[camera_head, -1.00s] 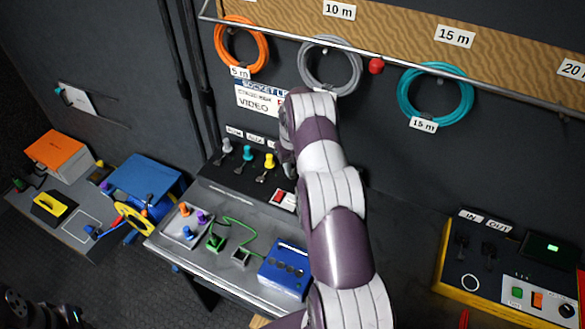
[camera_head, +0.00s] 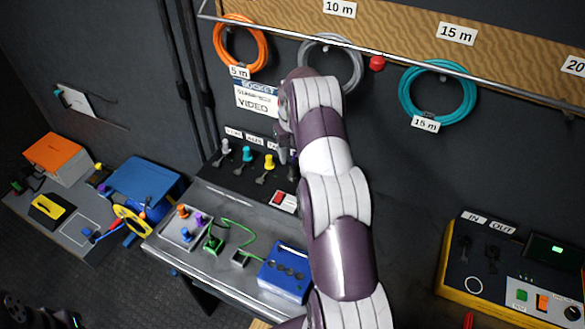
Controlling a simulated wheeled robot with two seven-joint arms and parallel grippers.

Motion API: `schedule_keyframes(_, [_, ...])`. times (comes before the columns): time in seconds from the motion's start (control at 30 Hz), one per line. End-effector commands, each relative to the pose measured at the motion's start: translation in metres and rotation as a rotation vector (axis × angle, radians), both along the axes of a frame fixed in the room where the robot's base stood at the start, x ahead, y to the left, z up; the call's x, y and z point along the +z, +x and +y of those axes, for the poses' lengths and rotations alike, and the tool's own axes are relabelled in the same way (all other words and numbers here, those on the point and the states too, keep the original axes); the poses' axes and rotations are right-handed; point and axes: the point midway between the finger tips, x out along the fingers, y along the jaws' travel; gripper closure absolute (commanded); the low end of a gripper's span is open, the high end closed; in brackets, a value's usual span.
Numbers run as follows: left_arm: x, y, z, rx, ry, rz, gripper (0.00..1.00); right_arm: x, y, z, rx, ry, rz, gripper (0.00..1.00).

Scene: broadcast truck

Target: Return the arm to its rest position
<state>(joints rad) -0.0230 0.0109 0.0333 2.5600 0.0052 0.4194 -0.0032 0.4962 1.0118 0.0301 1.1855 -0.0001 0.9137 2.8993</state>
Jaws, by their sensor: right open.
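My right arm (camera_head: 340,250) rises from the bottom centre, white and purple, and bends over at its top in front of the wall. My right gripper (camera_head: 287,157) is small, dark and mostly hidden behind the arm, above the right end of the black socket panel (camera_head: 225,177). It is open. I see nothing held in it, though the fingertips are hard to make out. My left gripper does not show clearly; only dark parts, perhaps mine, are at the bottom left corner.
The bench (camera_head: 215,268) carries a blue box (camera_head: 284,273), a green cable (camera_head: 238,228) and coloured plugs. Orange (camera_head: 262,48), grey (camera_head: 358,75) and teal (camera_head: 407,95) cable coils hang on the wall. A yellow-edged console (camera_head: 452,285) stands at right. Open floor lies lower left.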

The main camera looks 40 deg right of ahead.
Motion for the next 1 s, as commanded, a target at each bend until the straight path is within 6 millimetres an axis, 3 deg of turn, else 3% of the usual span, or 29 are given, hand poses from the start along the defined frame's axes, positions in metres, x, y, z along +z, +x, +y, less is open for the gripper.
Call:
schedule_keyframes(0.03, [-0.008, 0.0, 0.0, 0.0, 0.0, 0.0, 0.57, 0.01, 0.0, 0.0, 0.0, -0.002, -0.004, 0.47])
schedule_keyframes(0.1, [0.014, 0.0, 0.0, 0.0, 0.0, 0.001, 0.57, 0.038, 0.0, 0.0, 0.0, 0.0, -0.001, 0.47])
schedule_keyframes(0.2, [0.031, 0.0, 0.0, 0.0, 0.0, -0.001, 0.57, 0.057, 0.0, 0.0, 0.0, 0.001, 0.002, 0.47])
schedule_keyframes(0.53, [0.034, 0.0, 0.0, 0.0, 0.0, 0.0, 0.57, 0.06, 0.0, 0.0, 0.001, 0.001, 0.002, 0.47])
schedule_keyframes(0.63, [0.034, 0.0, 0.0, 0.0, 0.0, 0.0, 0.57, 0.06, 0.0, 0.0, 0.076, 0.0, -0.001, 0.47])
schedule_keyframes(0.73, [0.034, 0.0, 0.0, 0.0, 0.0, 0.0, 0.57, 0.058, 0.005, -0.002, 0.349, -0.018, -0.023, 0.47])
schedule_keyframes(0.87, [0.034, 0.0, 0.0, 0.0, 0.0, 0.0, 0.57, 0.035, -0.02, 0.012, 0.937, 0.002, 0.0, 0.47])
schedule_keyframes(1.0, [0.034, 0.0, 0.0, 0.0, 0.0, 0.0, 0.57, 0.041, -0.052, 0.055, 1.66, 0.014, 0.003, 0.47])
